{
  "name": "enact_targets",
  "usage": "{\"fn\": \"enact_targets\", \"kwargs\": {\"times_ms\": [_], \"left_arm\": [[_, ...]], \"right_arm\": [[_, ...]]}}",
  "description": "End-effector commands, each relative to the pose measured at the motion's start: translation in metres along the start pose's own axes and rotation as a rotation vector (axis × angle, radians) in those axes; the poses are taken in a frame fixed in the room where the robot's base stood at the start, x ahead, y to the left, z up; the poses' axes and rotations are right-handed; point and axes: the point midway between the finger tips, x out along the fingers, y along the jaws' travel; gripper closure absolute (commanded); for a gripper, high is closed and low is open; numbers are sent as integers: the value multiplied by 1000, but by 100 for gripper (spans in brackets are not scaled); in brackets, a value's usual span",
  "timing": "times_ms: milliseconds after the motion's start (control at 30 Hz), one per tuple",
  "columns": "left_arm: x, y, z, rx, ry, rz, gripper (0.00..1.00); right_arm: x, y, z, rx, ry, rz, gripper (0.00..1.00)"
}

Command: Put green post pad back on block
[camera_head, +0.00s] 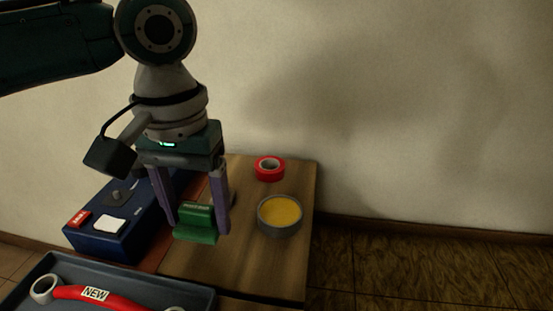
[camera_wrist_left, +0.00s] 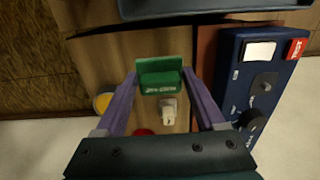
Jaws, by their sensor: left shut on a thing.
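My left gripper (camera_head: 197,228) is shut on the green pad (camera_head: 196,234), which has a raised upright part with pale lettering. The pad also shows between the fingertips in the left wrist view (camera_wrist_left: 160,82). It is held above the wooden table, to the right of the blue block (camera_head: 105,240). The block shows at the right of the wrist view (camera_wrist_left: 230,75), with a white square (camera_wrist_left: 258,52), a red piece (camera_wrist_left: 297,48) and dark knobs (camera_wrist_left: 265,82) on it. My arm hides the block's far part in the head view. My right gripper is not in view.
A grey tin with yellow contents (camera_head: 281,215) and a red tape roll (camera_head: 269,168) stand on the table (camera_head: 250,265). A small pale object (camera_wrist_left: 168,111) lies near the pad in the wrist view.

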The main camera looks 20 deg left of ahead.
Motion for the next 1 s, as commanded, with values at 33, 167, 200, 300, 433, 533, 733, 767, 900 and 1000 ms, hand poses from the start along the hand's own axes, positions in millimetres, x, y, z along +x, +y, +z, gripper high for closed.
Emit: {"fn": "enact_targets", "kwargs": {"times_ms": [33,167,200,300,433,533,733,767,900,1000], "left_arm": [[10,0,1,0,-2,-1,73],[33,0,1,0,-3,-1,73],[37,0,1,-1,-3,-1,73],[38,0,0,0,0,1,73],[37,0,0,0,0,0,73],[38,0,0,0,-1,0,73],[40,0,0,0,-1,0,14],[40,0,0,0,-1,0,11],[39,0,0,0,-1,0,0],[39,0,0,0,0,0,0]], "right_arm": [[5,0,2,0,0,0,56],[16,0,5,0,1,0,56],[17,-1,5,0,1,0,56],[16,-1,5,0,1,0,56],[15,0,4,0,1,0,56],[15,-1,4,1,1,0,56],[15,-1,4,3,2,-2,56],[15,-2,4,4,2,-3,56],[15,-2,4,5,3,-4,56],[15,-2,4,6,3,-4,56]]}}
